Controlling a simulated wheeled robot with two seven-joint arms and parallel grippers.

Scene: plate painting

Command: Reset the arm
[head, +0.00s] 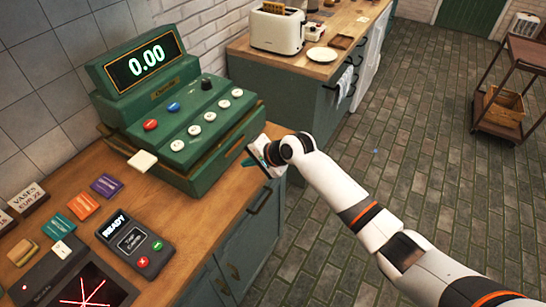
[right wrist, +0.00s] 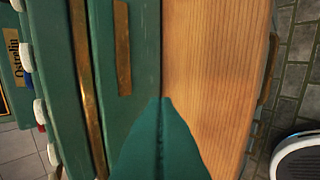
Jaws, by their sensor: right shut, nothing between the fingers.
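My right arm (head: 345,190) comes in from the lower right in the head view and reaches to the front of the green cash register (head: 190,120). My right gripper (head: 254,158) is at the register's right front corner, beside the counter edge. In the right wrist view its green fingers (right wrist: 163,110) are shut together and empty, over the line between the register's green front (right wrist: 110,60) and the wooden counter (right wrist: 220,70). I cannot tell whether they touch either one. My left gripper is not in view.
A card reader (head: 136,243) reading "READY", several coloured blocks and a scanner with red lines (head: 92,290) lie on the counter at left. A toaster (head: 278,30) and a plate (head: 322,54) stand on the far counter. A trolley (head: 508,85) stands at right. Open brick floor (head: 400,110) lies between.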

